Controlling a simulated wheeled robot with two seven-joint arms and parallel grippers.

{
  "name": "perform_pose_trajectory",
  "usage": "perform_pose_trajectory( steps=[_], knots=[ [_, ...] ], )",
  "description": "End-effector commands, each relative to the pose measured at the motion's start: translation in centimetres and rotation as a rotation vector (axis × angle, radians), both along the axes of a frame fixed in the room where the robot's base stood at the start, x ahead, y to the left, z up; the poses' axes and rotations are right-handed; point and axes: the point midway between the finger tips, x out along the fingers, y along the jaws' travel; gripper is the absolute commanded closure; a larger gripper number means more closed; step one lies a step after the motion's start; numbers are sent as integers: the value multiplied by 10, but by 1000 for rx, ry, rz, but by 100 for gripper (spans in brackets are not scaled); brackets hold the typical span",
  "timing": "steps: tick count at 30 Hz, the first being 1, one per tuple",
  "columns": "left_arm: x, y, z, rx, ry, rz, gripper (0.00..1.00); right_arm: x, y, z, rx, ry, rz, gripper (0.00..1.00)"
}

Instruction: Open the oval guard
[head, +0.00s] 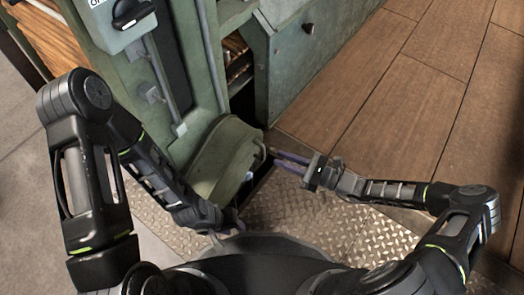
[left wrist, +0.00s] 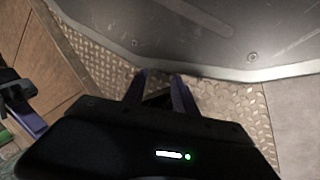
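The oval guard (head: 222,158) is a green rounded cover at the foot of the green machine, in the middle of the head view. It stands tilted out, with a dark gap at its right side. My right gripper (head: 276,158) is just right of the guard's right edge, its two purple fingers apart. I cannot tell whether they touch the guard. My left gripper is low, below the guard, its fingers mostly hidden in the head view. In the left wrist view the left gripper (left wrist: 162,76) has its fingers apart with nothing seen between them.
The green machine (head: 200,70) rises behind the guard, with a grey switch box (head: 118,20) at upper left. A metal tread plate (head: 310,215) lies in front. Wooden floor (head: 400,75) at the right is clear. A green cabinet (head: 300,60) stands behind.

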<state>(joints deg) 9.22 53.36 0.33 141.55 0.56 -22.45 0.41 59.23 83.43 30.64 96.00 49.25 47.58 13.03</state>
Motion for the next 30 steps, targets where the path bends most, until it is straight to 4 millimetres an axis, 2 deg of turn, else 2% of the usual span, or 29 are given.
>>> perform_pose_trajectory(
  steps=[12,15,26,30],
  knots=[
    [3,0,-21,1,-9,5,66,23,54,-3,0,-1,4,80],
    [4,0,-24,2,-10,6,66,28,62,-2,-1,0,3,80],
    [4,0,-24,2,-11,6,66,30,67,0,-1,0,1,81],
    [4,0,-24,2,-11,6,66,30,67,0,-1,0,2,92]
  ],
)
